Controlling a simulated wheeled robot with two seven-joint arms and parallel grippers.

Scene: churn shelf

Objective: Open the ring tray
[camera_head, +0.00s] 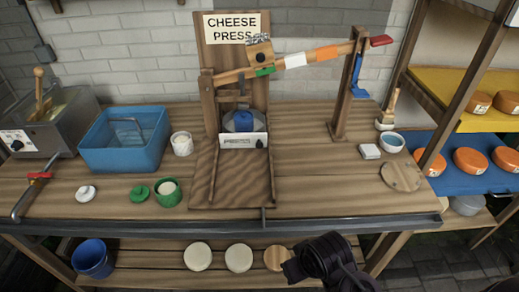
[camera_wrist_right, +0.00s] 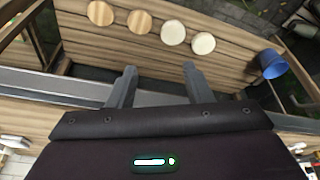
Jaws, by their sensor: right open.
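The wooden cheese press (camera_head: 233,110) stands on the bench in the head view. In its frame, under a blue round piece (camera_head: 243,121), is a white-fronted box (camera_head: 243,140) with a small dark handle. It may be the ring tray, but no label confirms this. It looks shut. My right gripper (camera_head: 292,270) is low in front of the bench edge, well below and right of that box. In the right wrist view its two fingers (camera_wrist_right: 156,86) are apart, with nothing between them. My left gripper is not in view.
The bench has a grey front rail (camera_head: 340,222). The lower shelf holds pale and wooden discs (camera_head: 238,258) and a blue bucket (camera_head: 92,259). A blue basin (camera_head: 123,140) and a green pot (camera_head: 168,192) stand left of the press. Cheese shelves (camera_head: 470,162) are at the right.

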